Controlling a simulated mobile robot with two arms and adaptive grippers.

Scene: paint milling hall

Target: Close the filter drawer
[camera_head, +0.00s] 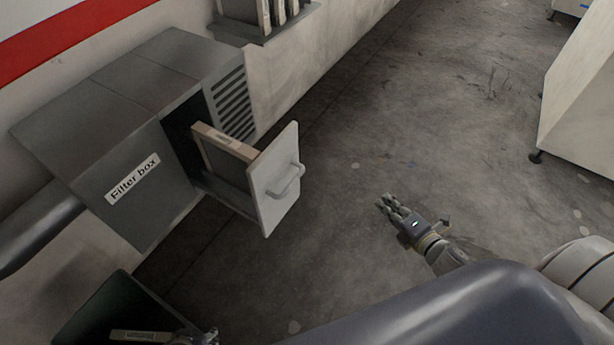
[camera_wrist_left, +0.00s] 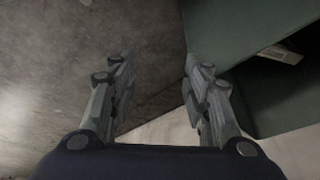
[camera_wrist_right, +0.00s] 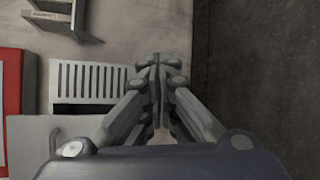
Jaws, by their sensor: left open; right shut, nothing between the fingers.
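The grey filter box (camera_head: 130,130) is on the wall at the left. Its filter drawer (camera_head: 275,180) stands pulled out, with a pale front and a bar handle (camera_head: 287,180). A framed filter (camera_head: 225,143) stands upright in the drawer. My right gripper (camera_head: 384,204) is shut and empty over the floor, to the right of the drawer front and apart from it. The right wrist view shows its closed fingers (camera_wrist_right: 157,62). My left gripper (camera_wrist_left: 155,75) is open and empty; only its tip shows at the bottom of the head view (camera_head: 211,337).
A dark bin (camera_head: 85,312) with a labelled frame (camera_head: 140,336) in it is at the bottom left, near my left gripper. A wall rack (camera_head: 265,38) holds several filters. A white cabinet (camera_head: 585,100) stands at the right. The floor (camera_head: 400,120) between is clear.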

